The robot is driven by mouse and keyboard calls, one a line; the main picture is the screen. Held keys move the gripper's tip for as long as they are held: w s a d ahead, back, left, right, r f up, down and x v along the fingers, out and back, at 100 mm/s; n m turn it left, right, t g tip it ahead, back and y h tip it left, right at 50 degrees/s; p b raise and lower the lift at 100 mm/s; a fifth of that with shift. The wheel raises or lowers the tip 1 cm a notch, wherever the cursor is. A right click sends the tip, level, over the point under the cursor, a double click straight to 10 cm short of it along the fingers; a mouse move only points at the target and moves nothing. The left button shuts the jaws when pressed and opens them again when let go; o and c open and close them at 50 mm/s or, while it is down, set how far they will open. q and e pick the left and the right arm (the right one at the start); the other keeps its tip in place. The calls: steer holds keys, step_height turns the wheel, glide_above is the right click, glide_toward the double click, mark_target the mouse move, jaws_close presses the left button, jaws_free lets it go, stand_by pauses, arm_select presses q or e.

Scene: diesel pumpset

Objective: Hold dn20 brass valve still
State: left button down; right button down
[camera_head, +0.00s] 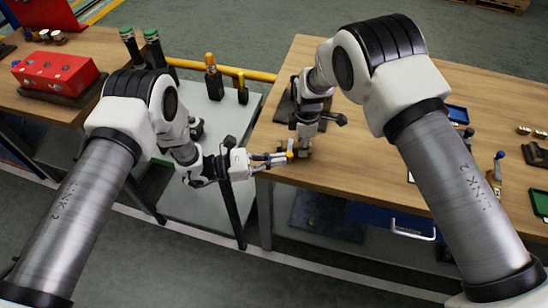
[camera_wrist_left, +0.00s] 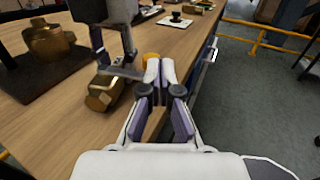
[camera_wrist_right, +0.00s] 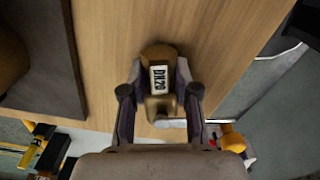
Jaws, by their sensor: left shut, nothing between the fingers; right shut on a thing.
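The dn20 brass valve (camera_wrist_right: 158,84) carries a white "DN20" label in the right wrist view. It lies at the wooden bench's near left edge. My right gripper (camera_wrist_right: 160,98) comes down from above and is shut on it. The valve's brass hex end (camera_wrist_left: 104,93) shows in the left wrist view beside the right gripper's fingers. My left gripper (camera_head: 284,158) is shut and empty, its tips close beside the valve at the bench edge. A yellow-orange round part (camera_wrist_left: 151,57) shows just past the left fingertips; whether they touch it cannot be told.
The wooden bench (camera_head: 390,90) has free surface around the valve. A dark mat with a larger brass part (camera_wrist_left: 48,42) lies close by. A grey side table (camera_head: 207,115), a yellow rail and a red box (camera_head: 55,72) are left.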

arm_select(q)
steer(key=s+a, duration=0.2)
steer(key=a, duration=0.4)
steer(key=s+a, duration=0.2)
steer(key=a, duration=0.5)
steer(key=shift+s+a, duration=0.15)
steer(key=shift+s, duration=0.2)
arm_select(e)
steer(key=c, duration=0.8)
jaws_free()
